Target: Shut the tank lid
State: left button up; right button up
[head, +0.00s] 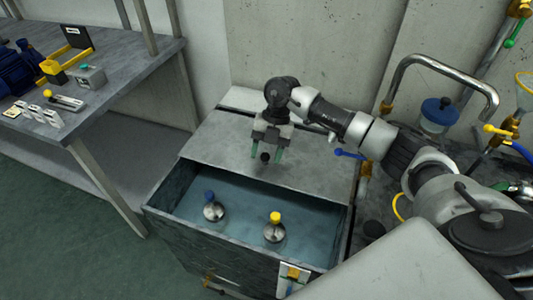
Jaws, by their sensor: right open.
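The tank (210,246) is a dark box in the middle of the head view, with its front part open. Bluish liquid or a bluish floor shows inside, with a blue-topped metal piece (213,207) and a yellow-topped one (275,228). The grey tank lid (315,163) covers the rear part of the tank. A small dark knob (265,157) shows near the lid's front edge. My right gripper (267,153) points down over the lid, open, with its green fingertips on either side of the knob. I cannot tell whether they touch it. My left gripper is out of view.
A grey workbench (120,75) with a blue machine (18,70) and small parts stands at the left. A bent metal pipe (440,62), a blue-capped jar (438,113) and valves crowd the right. A concrete wall is close behind the tank. Green floor is free at the lower left.

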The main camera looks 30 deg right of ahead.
grip_shut()
jog(key=shift+s+a+r, duration=0.1)
jog(key=shift+s+a, duration=0.1)
jog(key=s+a+p, duration=0.7)
jog(key=s+a, duration=0.4)
jog(key=a, duration=0.1)
jog(key=shift+s+a, duration=0.15)
jog(key=shift+a, duration=0.15)
grip_release()
jog(key=shift+a, duration=0.15)
